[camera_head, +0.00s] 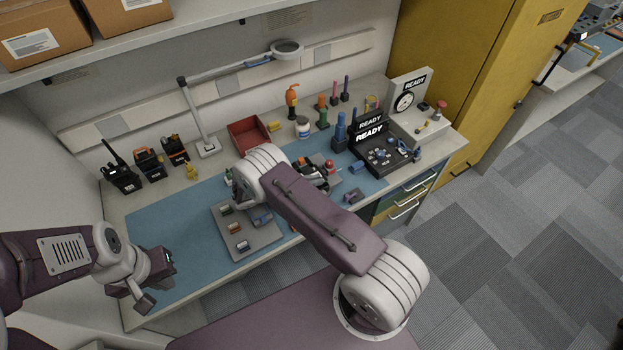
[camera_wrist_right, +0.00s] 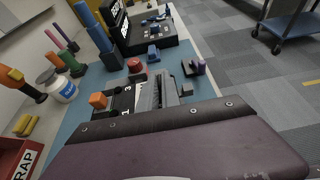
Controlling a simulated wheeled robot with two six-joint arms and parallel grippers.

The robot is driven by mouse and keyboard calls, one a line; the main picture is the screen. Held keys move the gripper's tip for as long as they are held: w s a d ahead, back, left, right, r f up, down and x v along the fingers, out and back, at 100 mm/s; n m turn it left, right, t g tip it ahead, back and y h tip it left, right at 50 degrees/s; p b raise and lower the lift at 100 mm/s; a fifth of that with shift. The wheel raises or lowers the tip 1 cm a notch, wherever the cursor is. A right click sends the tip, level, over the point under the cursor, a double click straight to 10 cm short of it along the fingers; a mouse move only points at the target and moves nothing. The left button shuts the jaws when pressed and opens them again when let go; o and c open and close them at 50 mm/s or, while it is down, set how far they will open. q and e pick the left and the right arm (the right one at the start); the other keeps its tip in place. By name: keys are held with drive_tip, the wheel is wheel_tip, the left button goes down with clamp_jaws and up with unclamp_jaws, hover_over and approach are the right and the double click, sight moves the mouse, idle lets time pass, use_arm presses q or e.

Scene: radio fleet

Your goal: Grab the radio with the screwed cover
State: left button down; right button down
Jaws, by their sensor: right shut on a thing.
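Three upright radios stand at the back left of the bench in the head view: a black one with an antenna (camera_head: 120,177), an orange-and-black one (camera_head: 150,164) and another orange-and-black one (camera_head: 175,150). Their cover screws are too small to tell. My left gripper (camera_head: 166,282) is open and empty over the mat's front left. My right arm crosses the bench and largely hides its own gripper. Grey, jaw-like parts show beyond the purple link in the right wrist view (camera_wrist_right: 166,92); the thing held there is not clear.
A grey tray (camera_head: 262,240) with small parts lies on the blue mat (camera_head: 160,232). A red bin (camera_head: 247,132), bottles and screwdrivers stand behind. A black READY box (camera_head: 375,150) and a dial stand (camera_head: 407,112) are at the right. The mat's left part is clear.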

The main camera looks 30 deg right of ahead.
drive_tip(key=shift+w+r, duration=0.1)
drive_tip(key=shift+r, duration=0.55)
wheel_tip(320, 180, up, 3)
drive_tip(key=shift+f+b, duration=0.2)
drive_tip(key=shift+b, duration=0.2)
drive_tip(key=s+d+r+b, duration=0.1)
drive_tip(key=s+d+r, duration=0.1)
drive_tip(key=d+r, duration=0.5)
drive_tip(key=d, duration=0.4)
drive_tip(key=shift+s+d+b, duration=0.2)
drive_tip(key=shift+s+b, duration=0.15)
drive_tip(key=shift+b, duration=0.05)
